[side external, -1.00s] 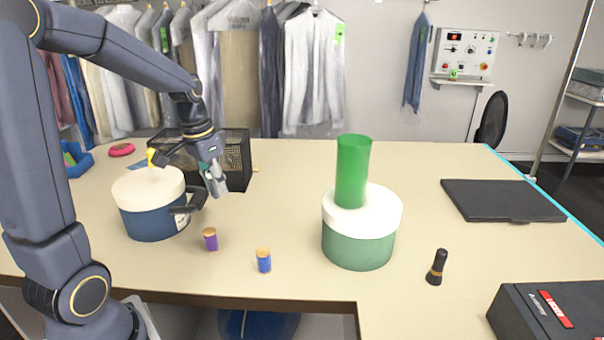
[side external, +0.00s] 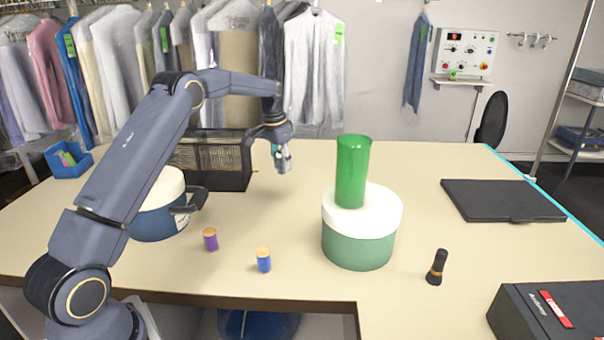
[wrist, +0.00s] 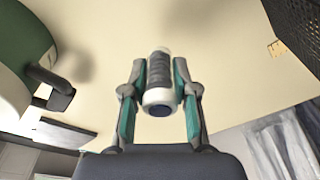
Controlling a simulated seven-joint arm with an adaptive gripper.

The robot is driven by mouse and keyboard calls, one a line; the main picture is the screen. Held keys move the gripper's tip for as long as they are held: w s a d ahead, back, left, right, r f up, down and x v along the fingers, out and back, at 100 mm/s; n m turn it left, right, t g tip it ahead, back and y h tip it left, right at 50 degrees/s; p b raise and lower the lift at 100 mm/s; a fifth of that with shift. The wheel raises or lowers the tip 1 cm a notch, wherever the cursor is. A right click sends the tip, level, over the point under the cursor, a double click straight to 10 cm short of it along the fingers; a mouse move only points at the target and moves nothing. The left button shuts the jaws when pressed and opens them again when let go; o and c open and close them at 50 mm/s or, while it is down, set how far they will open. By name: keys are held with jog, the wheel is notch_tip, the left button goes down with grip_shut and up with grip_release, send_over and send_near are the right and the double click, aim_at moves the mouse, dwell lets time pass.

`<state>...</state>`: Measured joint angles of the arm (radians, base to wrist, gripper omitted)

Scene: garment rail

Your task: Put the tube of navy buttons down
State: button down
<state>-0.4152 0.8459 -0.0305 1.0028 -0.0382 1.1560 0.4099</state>
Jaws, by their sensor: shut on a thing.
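My gripper (side external: 282,152) is above the table's back middle, between the mesh basket and the green pot. In the wrist view my gripper (wrist: 160,98) is shut on a small tube (wrist: 159,72) with a grey ribbed middle, pale ends and a dark round centre at the near end. I take it for the tube of navy buttons; its contents are not clear. It shows in the side view as a small pale shape (side external: 284,164), partly covered by the fingers. It appears held above the tabletop, apart from other things.
A green pot (side external: 358,246) with a white top carries a tall green cylinder (side external: 353,172). A mesh basket (side external: 222,160), blue pot (side external: 155,222), purple jar (side external: 210,240), blue jar (side external: 263,261) and black torch (side external: 437,267) stand around. The tabletop (side external: 262,210) in front of my gripper is clear.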

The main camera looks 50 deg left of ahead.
send_over(295, 191)
jog(key=f, duration=0.5)
jog(key=shift+s+f, duration=0.4)
jog(key=shift+w+a+f, duration=0.1)
jog(key=shift+f, duration=1.7)
jog(key=shift+f, duration=0.15)
jog(key=c, duration=0.9)
grip_release()
